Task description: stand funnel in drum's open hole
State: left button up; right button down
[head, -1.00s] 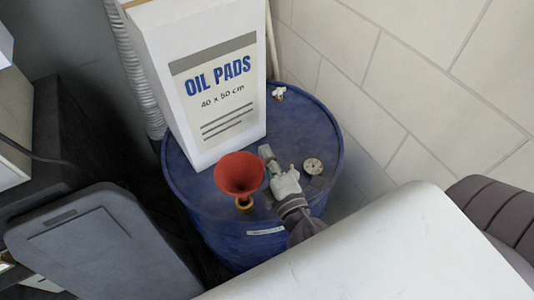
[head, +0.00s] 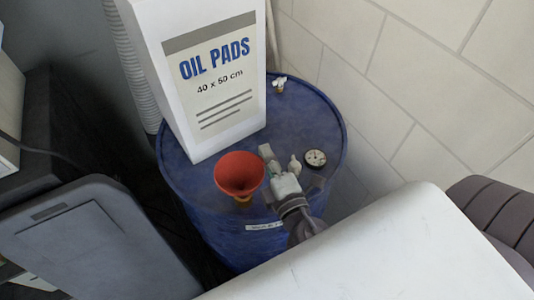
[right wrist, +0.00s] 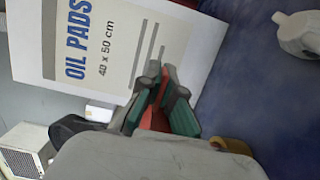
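The red funnel (head: 239,175) is mouth up over the front part of the blue drum (head: 220,225). The drum's brass collar (head: 243,199) shows just under the funnel's front edge and also in the right wrist view (right wrist: 232,146). The spout is hidden by the bowl, so I cannot tell how far it is in the hole. My right gripper (head: 272,172) is at the funnel's right side. In the right wrist view its teal-padded fingers (right wrist: 160,95) close on a narrow strip of red, the funnel's edge. My left gripper is not in view.
A tall white box of oil pads (head: 215,85) stands on the drum behind the funnel. A round gauge (head: 315,158) and a small white-topped fitting (head: 279,84) are on the drum top. A tiled wall (head: 430,75) is at right, a grey lidded bin (head: 95,245) at left.

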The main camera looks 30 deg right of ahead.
jog(key=c, duration=1.2)
grip_release()
jog(key=shift+c, duration=0.2)
jog(key=s+a, duration=0.1)
jog(key=s, duration=1.1)
jog(key=shift+a, duration=0.15)
